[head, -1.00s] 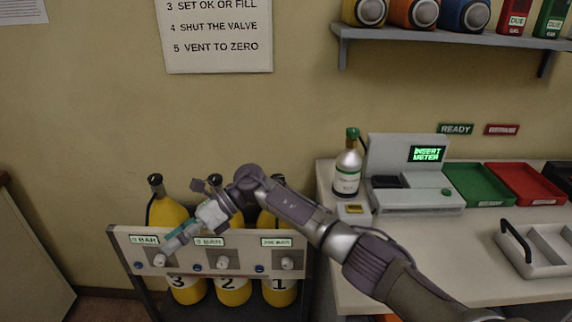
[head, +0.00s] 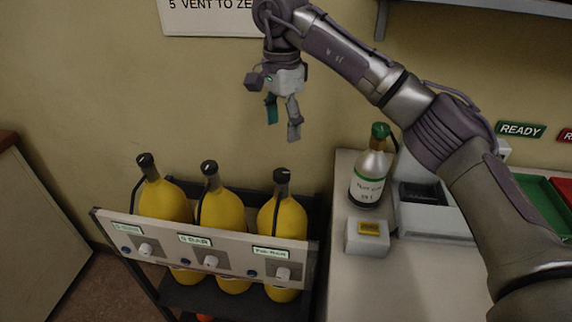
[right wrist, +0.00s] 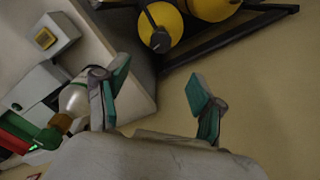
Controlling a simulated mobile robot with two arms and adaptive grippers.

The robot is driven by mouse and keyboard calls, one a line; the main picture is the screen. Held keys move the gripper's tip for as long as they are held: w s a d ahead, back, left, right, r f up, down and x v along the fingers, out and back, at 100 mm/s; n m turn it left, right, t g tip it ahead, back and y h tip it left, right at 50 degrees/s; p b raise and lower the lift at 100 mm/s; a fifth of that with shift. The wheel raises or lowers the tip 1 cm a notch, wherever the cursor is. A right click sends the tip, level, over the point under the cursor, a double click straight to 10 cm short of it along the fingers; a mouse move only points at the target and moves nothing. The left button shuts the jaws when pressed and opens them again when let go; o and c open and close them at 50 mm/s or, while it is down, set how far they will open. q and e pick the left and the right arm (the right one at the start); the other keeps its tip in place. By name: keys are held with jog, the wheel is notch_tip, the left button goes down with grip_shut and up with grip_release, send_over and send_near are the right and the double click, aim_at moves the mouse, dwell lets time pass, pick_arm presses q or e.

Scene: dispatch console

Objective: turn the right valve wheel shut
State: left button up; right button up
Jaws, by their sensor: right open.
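Three yellow cylinders with dark tops stand behind the panel; the right cylinder (head: 283,217) is nearest the bench. My right gripper (head: 283,125) is open and empty, pointing down, above the right cylinder and apart from it. In the right wrist view its fingers (right wrist: 160,85) are spread with nothing between them. My left gripper is not in view.
The bench (head: 352,290) stands right of the rack, with a green-capped bottle (head: 369,182) and a small pale box (head: 367,238) near its edge. A notice (head: 208,20) hangs on the wall. The air between gripper and cylinders is clear.

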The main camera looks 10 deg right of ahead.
aim_at(283, 172)
notch_tip(283, 172, down, 11)
jog(key=shift+f+p, duration=0.1)
jog(key=shift+p, duration=0.55)
jog(key=shift+f, duration=0.5)
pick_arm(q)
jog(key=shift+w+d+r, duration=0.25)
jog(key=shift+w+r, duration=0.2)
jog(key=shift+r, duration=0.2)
pick_arm(e)
jog(key=c, duration=1.1)
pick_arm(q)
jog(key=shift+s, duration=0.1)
pick_arm(e)
jog(key=shift+c, duration=0.2)
